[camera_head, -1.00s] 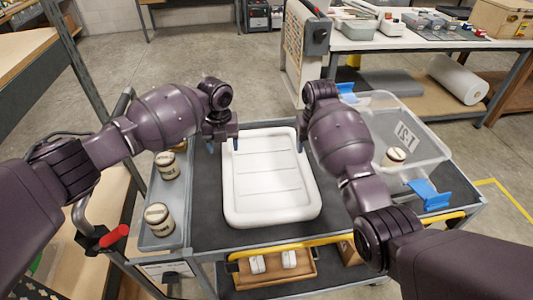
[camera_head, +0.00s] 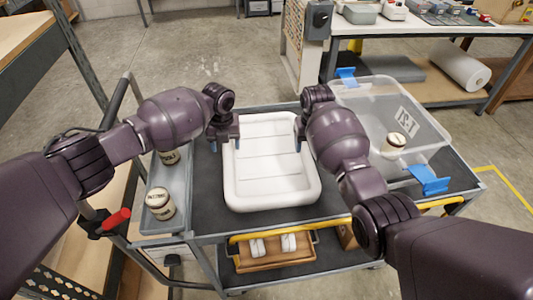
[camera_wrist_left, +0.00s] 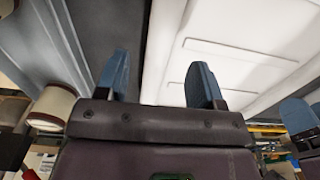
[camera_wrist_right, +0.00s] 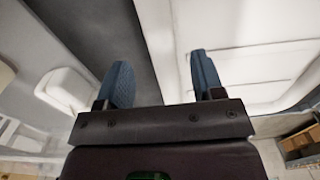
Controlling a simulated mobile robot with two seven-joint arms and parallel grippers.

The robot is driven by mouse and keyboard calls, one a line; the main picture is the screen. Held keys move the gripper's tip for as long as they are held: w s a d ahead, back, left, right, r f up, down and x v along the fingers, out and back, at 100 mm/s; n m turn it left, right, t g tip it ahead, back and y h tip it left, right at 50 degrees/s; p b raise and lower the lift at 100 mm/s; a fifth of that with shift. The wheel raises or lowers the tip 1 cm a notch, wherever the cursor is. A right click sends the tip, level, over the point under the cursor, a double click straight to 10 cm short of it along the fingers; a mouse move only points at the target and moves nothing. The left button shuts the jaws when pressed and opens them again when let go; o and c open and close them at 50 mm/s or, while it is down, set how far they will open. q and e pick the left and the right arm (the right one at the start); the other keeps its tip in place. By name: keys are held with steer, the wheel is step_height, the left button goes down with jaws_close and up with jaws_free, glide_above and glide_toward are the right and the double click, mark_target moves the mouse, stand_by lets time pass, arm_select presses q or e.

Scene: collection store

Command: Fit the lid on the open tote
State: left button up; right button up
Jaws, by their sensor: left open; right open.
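The white lid (camera_head: 270,165) lies flat on the dark top of the cart, between my two grippers. The open tote (camera_head: 410,130) is clear plastic with blue handles and stands to the right of the lid, with a jar (camera_head: 395,143) inside. My left gripper (camera_head: 226,145) is open at the lid's left edge. In the left wrist view the lid (camera_wrist_left: 235,60) has its edge between the fingers. My right gripper (camera_head: 302,146) is open at the right edge. The right wrist view shows the lid (camera_wrist_right: 235,45) likewise. Whether the fingers touch it, I cannot tell.
A grey side tray (camera_head: 150,222) with jars (camera_head: 160,203) is at the cart's left. A wooden box (camera_head: 270,262) sits on the lower shelf behind a yellow rail (camera_head: 330,231). A workbench (camera_head: 430,30) stands at the back right.

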mark_target(227, 154)
arm_select(q)
steer(key=shift+f, duration=2.2)
arm_select(e)
steer(key=shift+f, duration=2.15)
arm_select(q)
steer(key=shift+c, duration=0.2)
arm_select(e)
steer(key=shift+c, duration=0.2)
arm_select(q)
steer(key=c, duration=1.1)
arm_select(e)
steer(key=c, duration=1.1)
